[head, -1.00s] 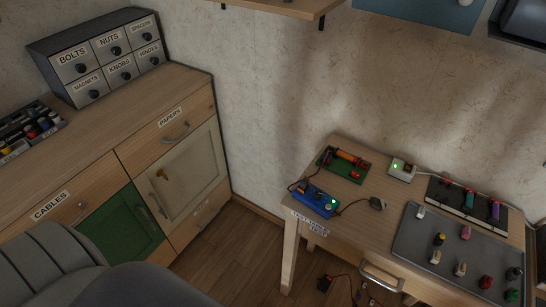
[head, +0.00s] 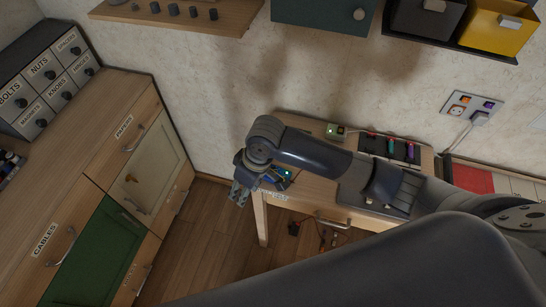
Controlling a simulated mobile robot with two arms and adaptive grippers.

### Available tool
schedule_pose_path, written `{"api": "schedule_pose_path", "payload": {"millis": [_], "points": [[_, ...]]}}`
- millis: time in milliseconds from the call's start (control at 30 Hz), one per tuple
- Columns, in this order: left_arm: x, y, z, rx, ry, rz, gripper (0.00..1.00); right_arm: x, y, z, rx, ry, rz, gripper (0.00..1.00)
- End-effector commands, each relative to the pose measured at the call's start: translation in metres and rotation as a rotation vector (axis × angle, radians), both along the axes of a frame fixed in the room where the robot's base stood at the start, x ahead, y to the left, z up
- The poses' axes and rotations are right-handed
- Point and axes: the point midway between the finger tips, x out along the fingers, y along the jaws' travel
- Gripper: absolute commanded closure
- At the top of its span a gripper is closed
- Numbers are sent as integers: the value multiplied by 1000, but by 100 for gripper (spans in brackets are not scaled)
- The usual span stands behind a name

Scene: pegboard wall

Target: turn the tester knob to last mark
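The blue tester (head: 273,178) is on the small wooden table, partly hidden behind my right gripper and wrist. A small lit spot shows at its right end. I cannot make out its knob or marks. My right arm reaches in from the right across the table. My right gripper (head: 239,193) hangs at the table's left end, in front of the tester in the picture. I cannot tell whether it touches the tester or whether its fingers are open. My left gripper is out of view.
The table (head: 300,193) also holds a small box with a green light (head: 336,131), a rack of coloured items (head: 390,147) and a grey mat, partly covered by my arm. A wall shelf (head: 190,16) hangs above. Drawer cabinets (head: 80,150) stand left, with open floor between.

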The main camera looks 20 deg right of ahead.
Motion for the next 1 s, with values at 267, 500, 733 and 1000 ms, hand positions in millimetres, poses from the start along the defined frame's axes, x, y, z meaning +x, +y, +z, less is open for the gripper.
{"api": "schedule_pose_path", "payload": {"millis": [267, 500, 733, 1000], "points": [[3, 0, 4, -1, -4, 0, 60, 55, -72, 30, -197, 70, -70, 60], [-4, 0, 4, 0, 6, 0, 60, 77, -103, 41, -249, 93, -145, 60], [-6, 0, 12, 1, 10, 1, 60, 77, -105, 15, -251, 99, -149, 60], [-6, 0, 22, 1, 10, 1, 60, 78, -104, -36, -250, 95, -148, 60]]}}
